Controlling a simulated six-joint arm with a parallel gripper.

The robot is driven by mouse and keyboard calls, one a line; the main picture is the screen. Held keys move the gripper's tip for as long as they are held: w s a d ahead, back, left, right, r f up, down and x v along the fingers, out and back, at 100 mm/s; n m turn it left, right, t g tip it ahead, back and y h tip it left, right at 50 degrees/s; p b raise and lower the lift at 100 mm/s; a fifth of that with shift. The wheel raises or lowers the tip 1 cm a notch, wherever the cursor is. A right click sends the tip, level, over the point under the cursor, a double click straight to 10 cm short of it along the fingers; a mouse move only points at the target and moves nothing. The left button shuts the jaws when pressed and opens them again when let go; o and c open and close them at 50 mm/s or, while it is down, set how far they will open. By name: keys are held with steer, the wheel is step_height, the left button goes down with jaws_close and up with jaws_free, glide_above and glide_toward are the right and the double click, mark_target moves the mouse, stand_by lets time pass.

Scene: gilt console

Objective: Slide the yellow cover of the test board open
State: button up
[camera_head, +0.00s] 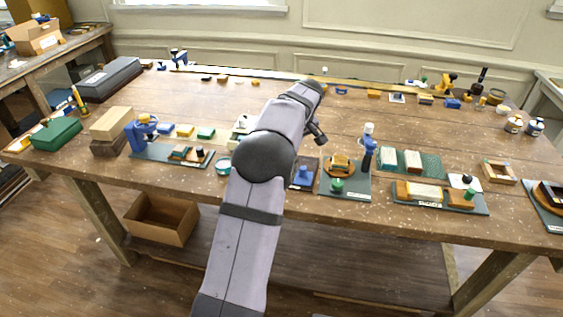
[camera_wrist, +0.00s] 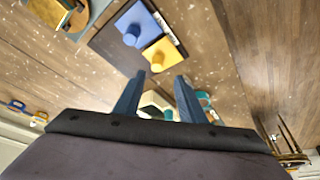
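The test board (camera_wrist: 108,48) is a dark plate in the wrist view, with a white label strip along one edge. Its yellow cover (camera_wrist: 165,50) is a small square with a yellow knob (camera_wrist: 157,67) beside the blue cover (camera_wrist: 145,20), which has a blue knob. My gripper (camera_wrist: 160,77) is open and empty, its two blue fingers apart. In the picture the yellow cover lies just beyond the fingertips; the height gap cannot be told. In the head view the board (camera_head: 296,185) shows beside my arm with its blue part; my arm hides the yellow cover and the fingers.
A board with a round wooden piece and a green knob (camera_head: 336,186) stands close on the right. A blue upright device (camera_head: 368,150) rises behind it. A teal ring (camera_head: 223,165) lies left of my arm. Bare tabletop (camera_head: 230,100) lies farther back.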

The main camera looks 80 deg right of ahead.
steer(key=shift+s+d+p+x, duration=0.15)
steer(key=shift+p+x, duration=0.6)
steer(key=shift+x, duration=1.05)
steer(key=shift+s+d+p+x, duration=0.15)
steer(key=shift+p+x, duration=0.6)
steer(key=shift+x, duration=1.05)
jaws_close()
